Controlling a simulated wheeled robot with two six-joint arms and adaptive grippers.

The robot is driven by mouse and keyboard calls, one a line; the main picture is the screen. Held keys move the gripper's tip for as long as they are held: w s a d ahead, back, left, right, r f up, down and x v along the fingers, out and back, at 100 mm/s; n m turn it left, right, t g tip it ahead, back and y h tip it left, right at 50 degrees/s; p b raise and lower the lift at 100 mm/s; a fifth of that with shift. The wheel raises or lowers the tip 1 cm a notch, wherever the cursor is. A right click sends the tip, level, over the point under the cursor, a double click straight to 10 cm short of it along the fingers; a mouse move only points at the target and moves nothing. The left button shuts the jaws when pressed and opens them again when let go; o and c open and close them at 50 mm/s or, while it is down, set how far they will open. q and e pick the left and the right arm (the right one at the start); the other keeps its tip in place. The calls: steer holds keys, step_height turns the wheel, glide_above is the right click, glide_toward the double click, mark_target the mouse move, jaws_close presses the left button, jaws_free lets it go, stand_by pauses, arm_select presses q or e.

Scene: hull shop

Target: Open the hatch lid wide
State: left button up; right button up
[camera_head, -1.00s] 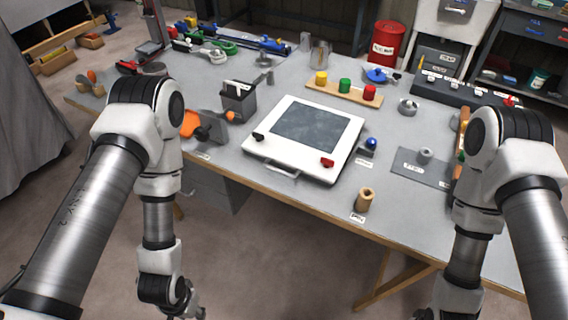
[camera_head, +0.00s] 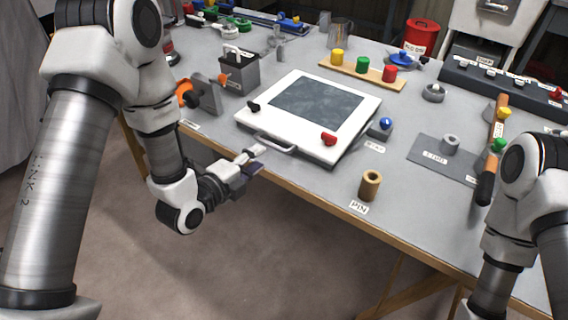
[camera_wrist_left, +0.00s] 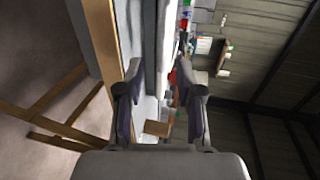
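The hatch lid (camera_head: 283,133) is a white square panel with a dark grey window, lying flat and closed on its frame on the bench. A grey bar handle (camera_head: 275,143) is on its front edge. A black latch (camera_head: 254,106) sits at its left front and a red latch (camera_head: 328,139) at its right front. My left gripper (camera_head: 256,161) is at the bench's front edge, just left of and below the handle. In the left wrist view its two fingers (camera_wrist_left: 160,100) are apart with nothing clearly held between them. My right gripper is outside the views.
A wooden pin (camera_head: 370,186) stands right of the hatch. A blue-topped button box (camera_head: 382,127) is close to its right side. A dark grey bin (camera_head: 238,72) and an orange-handled tool (camera_head: 187,93) are to its left. A rack with coloured caps (camera_head: 361,73) is behind it.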

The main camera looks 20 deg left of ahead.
mark_target(271, 146)
arm_select(q)
steer(key=x, duration=0.4)
steer(key=p+x, duration=0.1)
steer(key=x, duration=0.2)
steer(key=shift+w+r, duration=0.15)
steer(key=shift+r, duration=0.1)
steer(key=shift+w+a, duration=0.1)
steer(key=shift+w, duration=0.15)
jaws_close()
